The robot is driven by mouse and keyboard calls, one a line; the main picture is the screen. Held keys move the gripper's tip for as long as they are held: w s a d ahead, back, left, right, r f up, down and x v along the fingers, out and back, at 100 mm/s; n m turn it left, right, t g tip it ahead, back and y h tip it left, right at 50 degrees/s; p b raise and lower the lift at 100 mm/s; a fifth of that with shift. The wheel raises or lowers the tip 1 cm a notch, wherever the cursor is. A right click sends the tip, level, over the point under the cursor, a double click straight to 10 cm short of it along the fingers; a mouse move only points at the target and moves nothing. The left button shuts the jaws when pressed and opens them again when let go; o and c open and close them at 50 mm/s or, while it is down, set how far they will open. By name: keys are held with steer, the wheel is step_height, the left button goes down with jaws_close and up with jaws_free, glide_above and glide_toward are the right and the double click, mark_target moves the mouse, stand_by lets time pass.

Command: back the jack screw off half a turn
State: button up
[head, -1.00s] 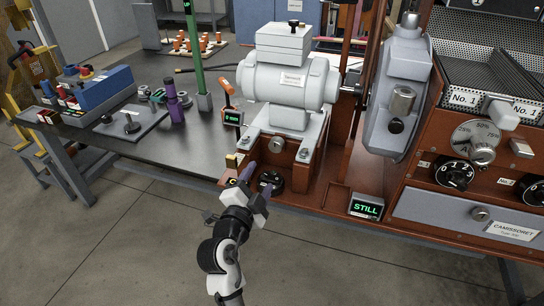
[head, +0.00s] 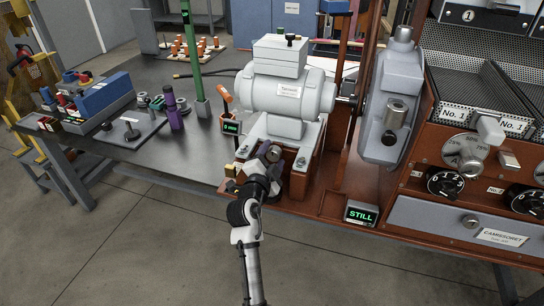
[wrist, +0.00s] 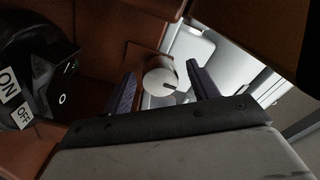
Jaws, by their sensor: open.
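The jack screw shows in the wrist view as a round, pale metal head (wrist: 159,83) with a dark slot or mark. It lies between the two purple-padded fingers of my gripper (wrist: 161,74). The fingers are open, with a gap visible on both sides of the head; I see no contact. In the head view my gripper (head: 265,165) is low in front of the motor's base and hides much of the screw area. The grey motor (head: 285,92) sits above on its mount.
A black ON/OFF switch (wrist: 55,88) is close by on the left in the wrist view. A green-lit display (head: 231,128) stands left of the motor; another reading STILL (head: 361,214) is at right. The dark bench (head: 195,150) has bare room left of the mount.

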steer(key=c, duration=1)
steer(key=shift+f+n, duration=0.1)
steer(key=shift+n, duration=0.3)
